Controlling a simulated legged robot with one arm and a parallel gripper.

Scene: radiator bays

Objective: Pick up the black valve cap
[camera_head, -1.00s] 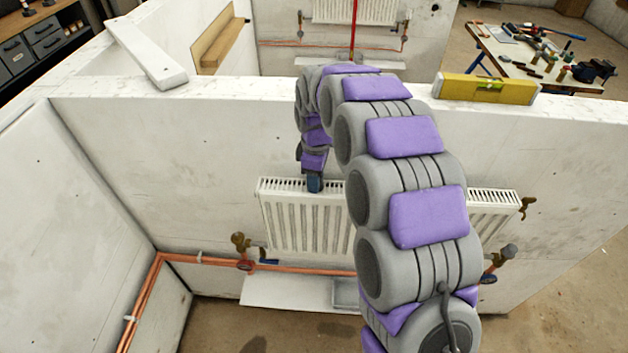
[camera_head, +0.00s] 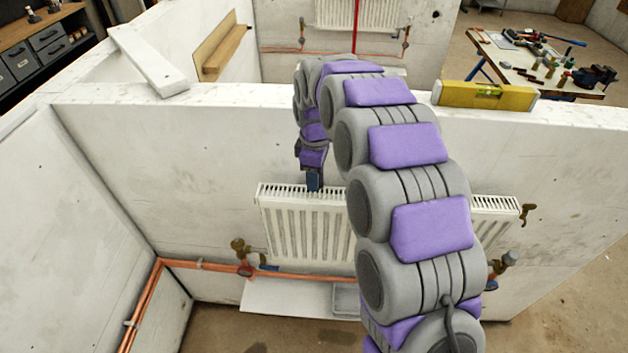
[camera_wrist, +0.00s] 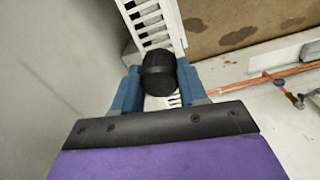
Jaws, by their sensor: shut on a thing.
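The black valve cap (camera_wrist: 159,72) is a short ribbed cylinder in the wrist view, between the two blue fingers of my gripper (camera_wrist: 158,90). The fingers are shut on its sides. Behind it in that view is the white slotted top of the radiator. In the head view my gripper (camera_head: 314,181) points down at the top edge of the white radiator (camera_head: 290,225), left of its middle. The cap cannot be made out there. Whether the cap still touches the radiator cannot be told.
A yellow spirit level (camera_head: 486,95) and a white board (camera_head: 148,60) lie on the wall top. A white shelf (camera_head: 285,298) sits below.

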